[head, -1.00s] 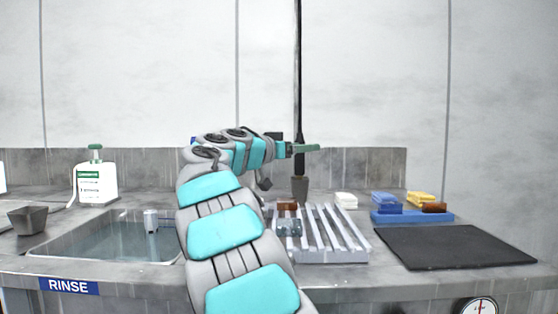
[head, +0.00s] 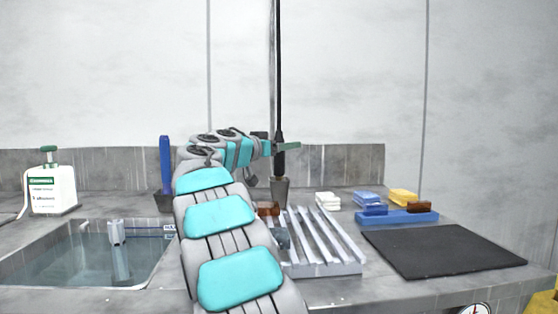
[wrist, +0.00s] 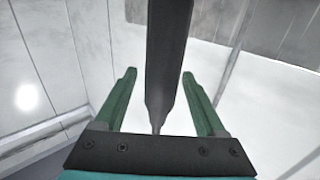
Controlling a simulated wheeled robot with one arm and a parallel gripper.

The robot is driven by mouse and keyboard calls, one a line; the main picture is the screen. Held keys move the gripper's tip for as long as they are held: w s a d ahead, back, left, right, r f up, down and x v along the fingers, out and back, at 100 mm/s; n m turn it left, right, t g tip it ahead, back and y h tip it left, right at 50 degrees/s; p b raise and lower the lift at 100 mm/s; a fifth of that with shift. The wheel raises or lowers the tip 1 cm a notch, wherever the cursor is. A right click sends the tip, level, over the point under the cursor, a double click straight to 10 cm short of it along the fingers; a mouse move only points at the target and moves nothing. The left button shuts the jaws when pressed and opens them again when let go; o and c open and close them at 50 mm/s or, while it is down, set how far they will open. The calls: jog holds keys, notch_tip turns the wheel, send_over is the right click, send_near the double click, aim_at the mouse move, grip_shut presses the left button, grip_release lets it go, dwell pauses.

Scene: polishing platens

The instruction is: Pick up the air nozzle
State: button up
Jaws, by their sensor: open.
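The air nozzle (head: 279,125) is a dark, slim shaft hanging upright at the end of a black line near the back of the counter. In the wrist view the dark shaft (wrist: 166,60) narrows to a thin tip close to my palm. My gripper (head: 292,147) is at the nozzle's height, with its green fingers across the shaft in the head view. In the wrist view my gripper (wrist: 160,75) is open, with one finger on each side of the shaft and visible gaps between. Part of the nozzle is hidden by a finger in the head view.
A grey cup (head: 279,188) stands below the nozzle. A ridged grey rack (head: 345,268), a white stack (head: 328,200), a blue tray (head: 397,218) and a black mat (head: 442,250) lie right. A sink (head: 30,272), a white bottle (head: 52,190) and an upright blue object (head: 165,160) are left.

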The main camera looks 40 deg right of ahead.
jog(key=shift+w+d+r, duration=0.1)
jog(key=shift+w+d, duration=0.1)
jog(key=shift+d, duration=0.45)
grip_shut()
